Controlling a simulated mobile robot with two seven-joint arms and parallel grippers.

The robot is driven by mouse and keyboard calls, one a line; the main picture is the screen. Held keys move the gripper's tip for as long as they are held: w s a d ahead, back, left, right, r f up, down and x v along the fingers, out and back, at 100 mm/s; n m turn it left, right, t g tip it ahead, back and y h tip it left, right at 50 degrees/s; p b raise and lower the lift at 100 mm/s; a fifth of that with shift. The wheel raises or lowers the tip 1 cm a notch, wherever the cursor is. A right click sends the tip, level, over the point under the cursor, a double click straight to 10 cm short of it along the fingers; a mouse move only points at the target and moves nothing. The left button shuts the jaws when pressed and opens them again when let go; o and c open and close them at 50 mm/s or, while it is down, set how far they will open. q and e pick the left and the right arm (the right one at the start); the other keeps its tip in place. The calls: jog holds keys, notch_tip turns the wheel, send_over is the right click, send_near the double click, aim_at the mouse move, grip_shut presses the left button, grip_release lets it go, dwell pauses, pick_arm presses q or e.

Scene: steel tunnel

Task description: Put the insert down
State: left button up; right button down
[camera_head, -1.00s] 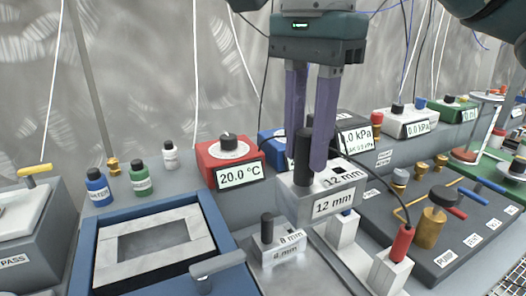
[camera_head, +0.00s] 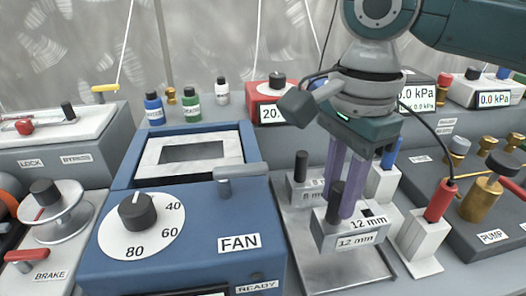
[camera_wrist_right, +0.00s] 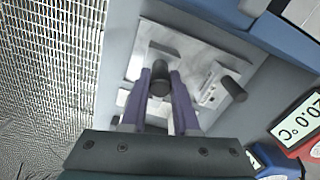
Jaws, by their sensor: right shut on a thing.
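The 12 mm insert (camera_head: 352,238) is a pale metal block with a black knob and "12 mm" labels. My right gripper (camera_head: 342,212), with purple fingers, is shut on its knob. The block is upright, over or on the grey metal tray (camera_head: 335,274); I cannot tell if its underside touches. The 8 mm insert (camera_head: 300,190), a smaller block with a black knob, stands just behind it on the tray. In the right wrist view the held knob (camera_wrist_right: 159,82) sits between the fingers, with the 8 mm insert (camera_wrist_right: 208,92) to its right. My left gripper is not in view.
A white holder with a red-topped probe (camera_head: 437,205) and cable stands right of the tray. A blue-handled piece (camera_head: 391,155) in a white block is behind it. The blue FAN unit (camera_head: 190,235) borders the tray on the left. The tray's front part is bare.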

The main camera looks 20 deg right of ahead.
aim_at(335, 214)
notch_tip(335, 214, down, 4)
jog(key=shift+f+b, duration=0.2)
jog(key=shift+b, duration=0.35)
jog(key=shift+f, duration=0.25)
jog(key=shift+f, duration=0.1)
jog(key=c, duration=0.7)
grip_release()
jog(key=shift+o, duration=0.2)
jog(key=shift+r, duration=0.3)
notch_tip(335, 214, up, 11)
jog(key=p, duration=0.2)
jog(key=shift+p, duration=0.35)
jog(key=shift+r, duration=0.3)
